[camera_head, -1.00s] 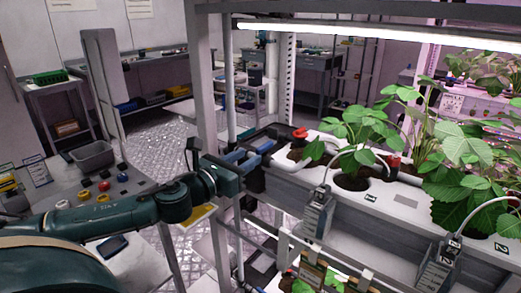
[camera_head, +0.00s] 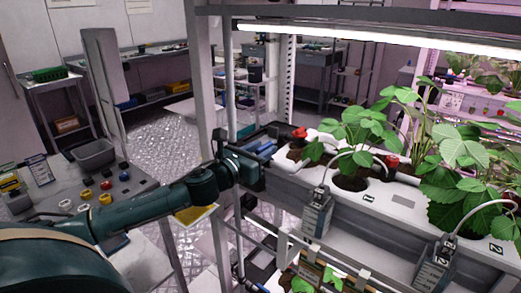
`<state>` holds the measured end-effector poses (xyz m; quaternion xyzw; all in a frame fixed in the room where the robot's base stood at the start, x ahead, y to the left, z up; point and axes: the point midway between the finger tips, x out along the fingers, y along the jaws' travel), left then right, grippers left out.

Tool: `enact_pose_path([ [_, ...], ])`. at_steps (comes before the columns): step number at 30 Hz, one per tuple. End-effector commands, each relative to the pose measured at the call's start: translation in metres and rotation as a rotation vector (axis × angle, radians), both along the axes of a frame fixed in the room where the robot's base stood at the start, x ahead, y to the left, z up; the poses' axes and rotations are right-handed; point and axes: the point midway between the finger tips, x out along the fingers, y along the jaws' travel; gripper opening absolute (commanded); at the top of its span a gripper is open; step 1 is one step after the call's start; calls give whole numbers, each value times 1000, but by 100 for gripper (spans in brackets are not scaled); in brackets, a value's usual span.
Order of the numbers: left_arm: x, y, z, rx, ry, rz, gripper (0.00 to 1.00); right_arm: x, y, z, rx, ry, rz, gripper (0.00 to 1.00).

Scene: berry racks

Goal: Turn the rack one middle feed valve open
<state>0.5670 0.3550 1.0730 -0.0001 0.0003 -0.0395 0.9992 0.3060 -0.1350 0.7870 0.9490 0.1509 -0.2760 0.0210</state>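A red valve handle (camera_head: 299,132) sits on the left end of the upper white planting channel (camera_head: 400,199). A second red handle (camera_head: 392,161) shows farther right between the plants. I cannot tell from this view which one is the middle feed valve. My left gripper (camera_head: 262,155) is at the left end of the rack, left of and a little below the nearer red handle and apart from it. Its fingers blend with blue and dark parts behind them, so its opening is unclear. My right gripper is not in view.
Strawberry plants (camera_head: 360,135) and grey clip-on meters (camera_head: 317,215) line the channel. A rack post (camera_head: 203,100) stands close to my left arm. A bench with a grey bin (camera_head: 93,155) and colored knobs is at left.

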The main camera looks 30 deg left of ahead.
Motion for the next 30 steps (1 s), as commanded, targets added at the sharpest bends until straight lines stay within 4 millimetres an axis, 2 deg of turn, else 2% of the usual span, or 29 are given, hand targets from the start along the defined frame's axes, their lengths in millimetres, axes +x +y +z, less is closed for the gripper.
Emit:
enact_pose_path([
  [2, 0, 0, 0, 0, 0, 0, 30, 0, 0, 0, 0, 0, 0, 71],
  [13, 0, 0, 0, 0, 0, 0, 0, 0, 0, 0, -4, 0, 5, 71],
  [23, 0, -1, 1, 0, 0, 14, 0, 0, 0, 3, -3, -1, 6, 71],
  [30, 0, -4, 4, -4, 0, 110, 0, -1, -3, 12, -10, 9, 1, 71],
])
